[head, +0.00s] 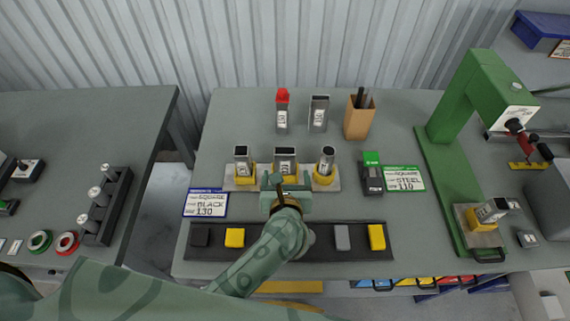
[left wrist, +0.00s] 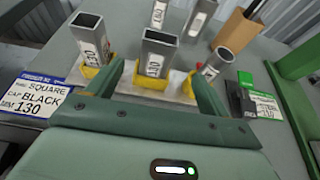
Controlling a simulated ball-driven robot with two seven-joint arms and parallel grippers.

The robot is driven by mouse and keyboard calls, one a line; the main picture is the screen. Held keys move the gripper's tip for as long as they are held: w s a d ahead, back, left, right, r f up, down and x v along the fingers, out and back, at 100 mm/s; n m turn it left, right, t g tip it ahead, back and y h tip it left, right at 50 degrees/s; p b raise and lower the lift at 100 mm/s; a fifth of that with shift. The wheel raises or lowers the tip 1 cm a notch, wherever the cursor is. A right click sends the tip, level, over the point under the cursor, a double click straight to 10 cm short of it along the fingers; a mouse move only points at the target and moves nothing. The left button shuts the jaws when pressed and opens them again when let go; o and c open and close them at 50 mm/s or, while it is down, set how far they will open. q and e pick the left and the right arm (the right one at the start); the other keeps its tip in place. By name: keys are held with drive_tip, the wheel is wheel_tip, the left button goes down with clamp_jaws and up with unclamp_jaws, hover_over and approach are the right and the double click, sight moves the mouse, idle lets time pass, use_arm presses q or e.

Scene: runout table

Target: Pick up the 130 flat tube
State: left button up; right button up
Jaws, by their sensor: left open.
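A wide rectangular grey tube (head: 285,155) with a white label stands upright in the middle yellow holder of a light base plate. It also shows in the left wrist view (left wrist: 160,46), where its label seems to read 130. A square tube (head: 241,152) stands to its left and a round tube (head: 327,155) to its right, each in a yellow holder. My left gripper (head: 286,184) is open in front of the middle tube. In the left wrist view, its fingers (left wrist: 157,72) appear on either side of the tube's lower part; contact cannot be told. My right gripper is out of view.
Behind stand a red-capped tube (head: 282,112), another grey tube (head: 319,112) and a cardboard box (head: 359,116). A blue-edged card (head: 205,204) reads SQUARE, BLACK, 130. A dark tray (head: 290,255) with caps lies in front. A green press (head: 445,170) stands at right.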

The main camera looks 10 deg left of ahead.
sight(285, 159)
use_arm(q)
drive_tip(key=b+x, duration=0.2)
drive_tip(key=x, duration=0.3)
drive_tip(key=shift+w+f, duration=0.25)
drive_tip(key=shift+f, duration=0.05)
drive_tip(key=shift+w+a, duration=0.1)
drive_tip(key=shift+w, duration=0.1)
drive_tip(key=shift+w+a+f, duration=0.1)
drive_tip(key=shift+w, duration=0.15)
drive_tip(key=b+x, duration=0.3)
drive_tip(key=x, duration=0.1)
drive_tip(key=shift+a+f, duration=0.1)
drive_tip(key=shift+f, duration=0.1)
drive_tip(key=shift+w, duration=0.25)
drive_tip(key=shift+r, duration=0.1)
drive_tip(key=shift+s, duration=0.1)
drive_tip(key=shift+c, duration=1.2)
drive_tip(key=c, duration=0.9)
